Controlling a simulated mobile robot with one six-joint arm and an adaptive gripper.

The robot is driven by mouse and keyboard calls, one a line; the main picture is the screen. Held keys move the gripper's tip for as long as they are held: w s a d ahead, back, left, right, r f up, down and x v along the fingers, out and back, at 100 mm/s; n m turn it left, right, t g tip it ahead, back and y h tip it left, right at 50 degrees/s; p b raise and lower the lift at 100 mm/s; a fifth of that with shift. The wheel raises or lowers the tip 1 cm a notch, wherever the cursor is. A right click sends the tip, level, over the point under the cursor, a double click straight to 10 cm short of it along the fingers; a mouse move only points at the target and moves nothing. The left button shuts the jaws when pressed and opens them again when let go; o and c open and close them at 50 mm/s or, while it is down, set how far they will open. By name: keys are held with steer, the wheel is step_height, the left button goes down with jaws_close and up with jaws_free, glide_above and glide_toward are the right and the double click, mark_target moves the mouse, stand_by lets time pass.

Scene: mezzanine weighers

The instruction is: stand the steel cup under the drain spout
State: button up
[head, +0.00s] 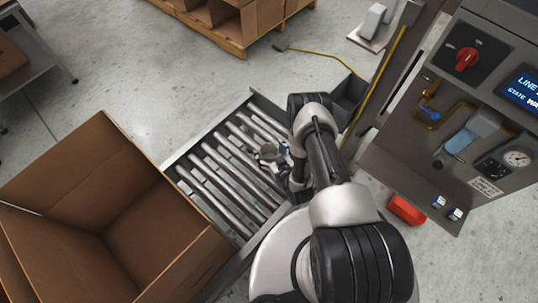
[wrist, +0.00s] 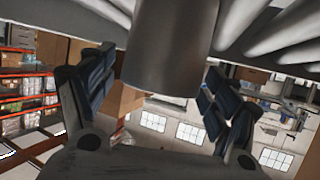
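The steel cup (head: 268,152) is a small grey cylinder on the roller conveyor in the head view. In the wrist view the cup (wrist: 170,45) is large at the top middle, in front of the rollers. My gripper (head: 281,160) is low at the conveyor, right beside the cup. In the wrist view its two dark fingers (wrist: 160,70) are spread, one on each side of the cup's near end, with narrow gaps showing. I cannot tell whether either finger touches the cup. I cannot make out the drain spout with certainty.
A large open cardboard box (head: 115,215) stands left of the roller conveyor (head: 215,180). A grey control panel (head: 415,150) with a red knob (head: 467,58), gauges and orange piping (head: 435,112) is at right. A red block (head: 407,209) lies below it. A pallet with boxes (head: 240,22) is behind.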

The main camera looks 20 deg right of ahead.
steer(key=c, duration=1.5)
steer(key=shift+r, duration=0.15)
